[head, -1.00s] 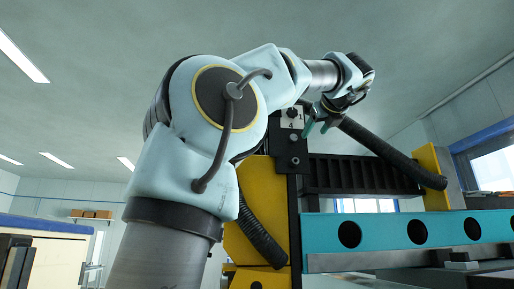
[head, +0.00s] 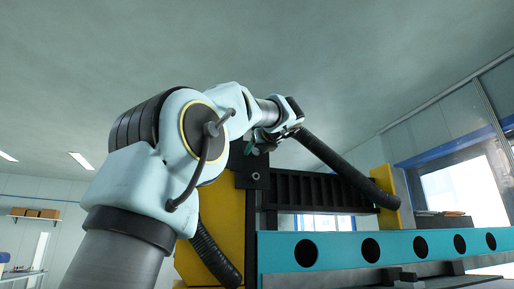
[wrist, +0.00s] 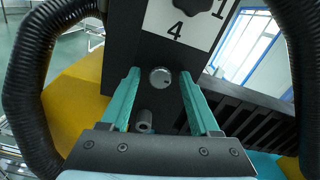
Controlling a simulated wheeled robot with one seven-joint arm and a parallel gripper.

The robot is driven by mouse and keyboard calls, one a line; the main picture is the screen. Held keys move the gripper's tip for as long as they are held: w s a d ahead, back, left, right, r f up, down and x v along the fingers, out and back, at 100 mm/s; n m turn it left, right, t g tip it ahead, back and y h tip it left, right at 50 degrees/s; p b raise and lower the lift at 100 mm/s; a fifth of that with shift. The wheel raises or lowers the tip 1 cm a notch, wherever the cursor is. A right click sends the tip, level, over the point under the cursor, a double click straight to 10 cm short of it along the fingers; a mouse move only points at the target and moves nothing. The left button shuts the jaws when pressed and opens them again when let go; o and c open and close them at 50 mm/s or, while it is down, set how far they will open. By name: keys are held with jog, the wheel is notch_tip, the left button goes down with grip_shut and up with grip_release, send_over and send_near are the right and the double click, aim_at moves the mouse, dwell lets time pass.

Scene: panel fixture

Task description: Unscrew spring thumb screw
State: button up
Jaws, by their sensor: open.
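A round silver knob (wrist: 160,77) sits on the black panel (wrist: 130,22) in the wrist view. A grey ribbed cylinder (wrist: 145,121) sticks out lower down. I cannot tell for certain which is the spring thumb screw. My gripper (wrist: 158,73) is open and empty, its teal fingers pointing at the panel, one on each side of the silver knob. Whether they touch it is unclear. In the head view my gripper (head: 256,146) is at the panel's top, covering the silver knob; a lower round fitting (head: 256,177) stays visible.
A white label (wrist: 190,22) with "4" and "1" and a dark knob (wrist: 196,8) is above the fingers. Black corrugated hoses (wrist: 25,105) flank the gripper. A yellow frame (head: 212,222) and a teal beam with holes (head: 335,247) adjoin the panel.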

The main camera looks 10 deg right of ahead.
grip_shut()
dwell(0.6)
